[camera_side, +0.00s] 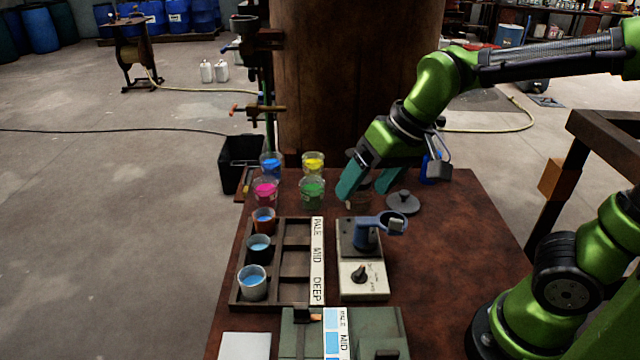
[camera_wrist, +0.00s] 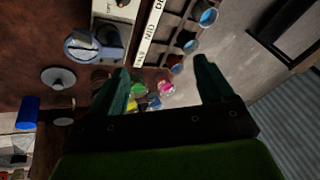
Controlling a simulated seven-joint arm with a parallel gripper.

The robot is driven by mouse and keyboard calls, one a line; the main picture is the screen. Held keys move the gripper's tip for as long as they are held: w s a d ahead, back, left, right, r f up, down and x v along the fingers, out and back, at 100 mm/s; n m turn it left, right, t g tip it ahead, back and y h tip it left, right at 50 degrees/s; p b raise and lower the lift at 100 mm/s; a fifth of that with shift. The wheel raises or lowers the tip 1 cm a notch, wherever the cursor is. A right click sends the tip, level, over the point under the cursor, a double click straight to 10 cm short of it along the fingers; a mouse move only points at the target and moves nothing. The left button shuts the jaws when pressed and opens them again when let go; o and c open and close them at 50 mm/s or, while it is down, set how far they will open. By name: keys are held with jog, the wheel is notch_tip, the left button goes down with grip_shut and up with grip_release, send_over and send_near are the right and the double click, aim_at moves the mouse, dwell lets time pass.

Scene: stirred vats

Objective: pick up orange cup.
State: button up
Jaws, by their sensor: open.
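In the wrist view the orange cup (camera_wrist: 175,68) is small, seen between my fingers. My gripper (camera_side: 366,188) is open and empty, with teal fingers pointing down, to the right of the cup and past the rack's far end. It also shows in the wrist view (camera_wrist: 161,68). The fingers do not touch the cup.
Jars of blue, yellow, pink and green (camera_side: 312,192) liquid stand beyond the rack. A stirrer device (camera_side: 362,270) is right of it. A grey lid (camera_side: 403,202) lies near my fingers.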

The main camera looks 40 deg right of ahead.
jog(key=w+a+f+m+g+h, duration=0.1)
jog(key=w+a+f+h, duration=0.2)
jog(key=w, duration=0.6)
jog(key=w+a+f+m+g+h, duration=0.1)
jog(key=w+a+f+m, duration=0.15)
jog(key=w+a, duration=0.4)
jog(key=m+h, duration=0.2)
jog(key=m, duration=0.1)
send_over(264, 215)
jog(key=s+a, duration=0.2)
jog(key=s, duration=0.1)
jog(key=shift+t, duration=0.3)
jog(key=f, duration=0.8)
jog(key=shift+s+a, duration=0.15)
jog(key=shift+s, duration=0.05)
jog(key=shift+a+x, duration=0.2)
jog(key=shift+x, duration=1.4)
jog(key=shift+a+x, duration=0.2)
jog(key=shift+x, duration=1.4)
jog(key=shift+w, duration=0.1)
jog(key=c, duration=1.1)
